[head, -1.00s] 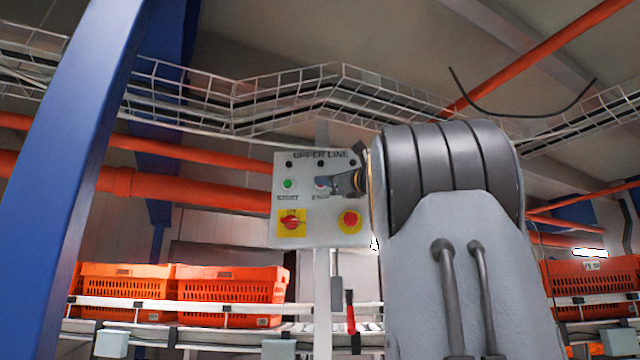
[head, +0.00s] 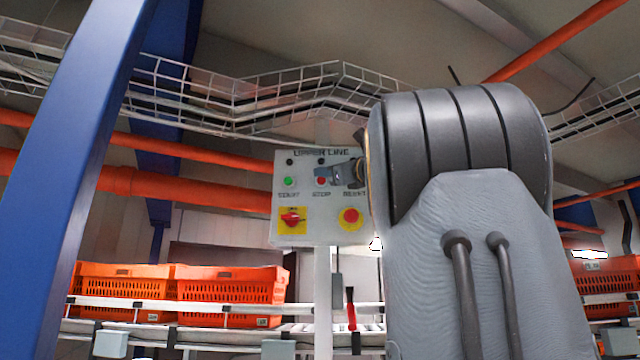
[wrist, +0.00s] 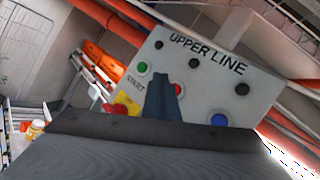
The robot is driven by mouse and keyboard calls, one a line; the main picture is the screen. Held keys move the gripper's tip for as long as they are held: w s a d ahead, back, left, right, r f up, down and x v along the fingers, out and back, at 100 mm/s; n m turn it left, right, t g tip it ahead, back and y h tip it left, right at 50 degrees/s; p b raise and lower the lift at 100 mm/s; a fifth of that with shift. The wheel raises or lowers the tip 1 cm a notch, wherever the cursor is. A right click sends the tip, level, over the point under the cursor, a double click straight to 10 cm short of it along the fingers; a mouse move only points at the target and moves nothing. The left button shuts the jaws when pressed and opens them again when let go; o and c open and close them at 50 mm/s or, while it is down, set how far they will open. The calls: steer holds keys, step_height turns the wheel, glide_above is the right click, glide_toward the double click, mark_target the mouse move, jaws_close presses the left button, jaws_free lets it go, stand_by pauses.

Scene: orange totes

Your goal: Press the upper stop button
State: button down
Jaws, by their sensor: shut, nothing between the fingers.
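The UPPER LINE control panel (head: 330,222) is a pale box on a post. Its red stop button (head: 321,181) sits above the STOP label, right of the green start button (head: 288,181). I cannot tell whether the tip touches the panel.
A red emergency knob (head: 350,216) and a red rotary switch (head: 291,218), both on yellow, sit lower on the panel. A blue reset button (wrist: 219,120) shows in the wrist view. Orange totes (head: 228,290) stand on a conveyor behind. A blue column (head: 75,170) rises at left.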

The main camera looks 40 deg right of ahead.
steer(key=shift+s+a+b, duration=0.35)
steer(key=shift+s+a, duration=0.5)
steer(key=shift+s, duration=0.1)
stand_by(0.3)
